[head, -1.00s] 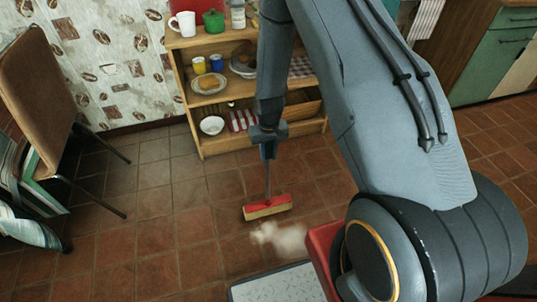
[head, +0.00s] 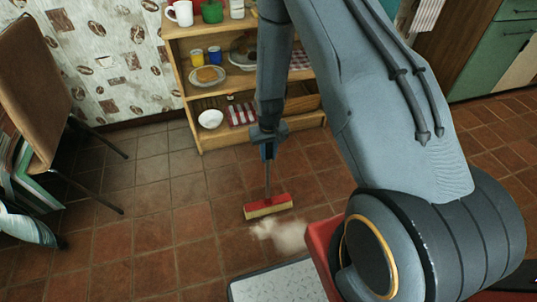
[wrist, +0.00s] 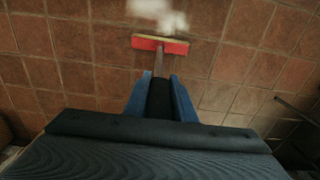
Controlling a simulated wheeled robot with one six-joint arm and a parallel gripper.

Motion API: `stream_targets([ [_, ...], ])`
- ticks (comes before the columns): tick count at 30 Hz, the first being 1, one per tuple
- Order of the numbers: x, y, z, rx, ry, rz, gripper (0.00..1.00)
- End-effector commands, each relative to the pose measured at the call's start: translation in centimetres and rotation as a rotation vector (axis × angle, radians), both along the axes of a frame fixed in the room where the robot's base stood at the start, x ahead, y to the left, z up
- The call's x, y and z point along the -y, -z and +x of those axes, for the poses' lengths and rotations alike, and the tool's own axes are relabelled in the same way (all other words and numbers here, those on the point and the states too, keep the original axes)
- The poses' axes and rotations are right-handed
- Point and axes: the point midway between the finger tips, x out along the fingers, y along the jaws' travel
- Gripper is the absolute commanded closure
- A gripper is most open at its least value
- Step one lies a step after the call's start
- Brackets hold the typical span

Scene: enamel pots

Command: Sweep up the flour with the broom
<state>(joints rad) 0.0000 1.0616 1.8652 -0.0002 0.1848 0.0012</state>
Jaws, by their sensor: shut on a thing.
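The broom has a red head with pale bristles (head: 268,207) and a thin handle rising to my gripper (head: 268,140). My gripper is shut on the handle and holds the broom upright over the tiled floor. In the wrist view the handle runs out from between the two blue fingers (wrist: 161,98) to the red head (wrist: 160,45). The flour (head: 282,234) is a white patch on the tiles just in front of the broom head, on the near side. In the wrist view the flour (wrist: 158,14) lies just beyond the head, close to the bristles.
A wooden shelf (head: 203,140) with dishes stands behind the broom. A brown chair (head: 35,85) is at the left. A pale grey flat panel (head: 275,284) lies at the bottom. Open tiled floor (head: 150,235) stretches to the left.

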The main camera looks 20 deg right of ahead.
Motion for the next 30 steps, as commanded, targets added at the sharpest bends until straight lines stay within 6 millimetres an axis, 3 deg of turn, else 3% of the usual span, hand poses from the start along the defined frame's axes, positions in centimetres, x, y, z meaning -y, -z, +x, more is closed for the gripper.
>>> stream_targets([
  [25, 0.0, 0.7, 0.1, 0.001, 0.000, 0.000, 1.00],
  [30, 0.0, 0.5, -1.1, -0.003, 0.000, 0.000, 1.00],
])
